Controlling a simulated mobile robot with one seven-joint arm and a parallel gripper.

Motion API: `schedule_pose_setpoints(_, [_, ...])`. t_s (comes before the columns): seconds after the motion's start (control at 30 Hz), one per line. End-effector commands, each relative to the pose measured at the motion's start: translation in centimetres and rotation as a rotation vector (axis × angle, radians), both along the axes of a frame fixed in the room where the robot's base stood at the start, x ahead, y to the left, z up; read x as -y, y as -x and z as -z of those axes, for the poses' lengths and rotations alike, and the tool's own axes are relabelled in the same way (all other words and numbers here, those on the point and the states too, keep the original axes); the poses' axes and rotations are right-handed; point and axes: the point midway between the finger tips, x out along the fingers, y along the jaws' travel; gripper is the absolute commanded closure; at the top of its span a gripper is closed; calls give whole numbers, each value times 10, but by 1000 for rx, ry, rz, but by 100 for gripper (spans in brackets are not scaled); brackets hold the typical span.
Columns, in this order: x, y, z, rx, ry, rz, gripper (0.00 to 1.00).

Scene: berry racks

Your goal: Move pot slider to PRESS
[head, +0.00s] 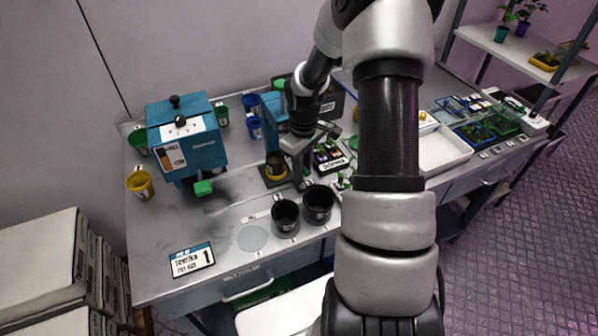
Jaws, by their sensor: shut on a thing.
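A teal press-like machine (272,112) stands at the middle back of the bench, partly hidden behind my arm. At its foot a dark pot (275,160) with a yellow lower part stands upright on a dark base with yellow edges, which looks like the pot slider (270,183). My gripper (300,178) points down just right of this pot and is shut on what appears to be the slider's right side. The exact grip is small and partly hidden by the gripper body. No PRESS marking is readable.
A teal box machine (200,142) with a green block stands left. Two dark pots (318,203) (285,215) stand at the front edge beside a grey disc (252,238). White trays (441,150) lie right.

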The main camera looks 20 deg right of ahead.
Motion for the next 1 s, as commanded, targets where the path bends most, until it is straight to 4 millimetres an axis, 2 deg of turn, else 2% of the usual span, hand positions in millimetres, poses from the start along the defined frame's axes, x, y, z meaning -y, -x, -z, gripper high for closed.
schedule_pose_setpoints(0.3, [22, -1, -1, 4, 3, -8, 100])
schedule_pose_setpoints(0.83, [31, -1, -1, 4, 6, -8, 100])
schedule_pose_setpoints(0.87, [31, -1, -2, 4, 6, -8, 76])
schedule_pose_setpoints(0.9, [31, -1, -2, 4, 6, -8, 72])
schedule_pose_setpoints(1.0, [31, -1, -1, 4, 5, -5, 72])
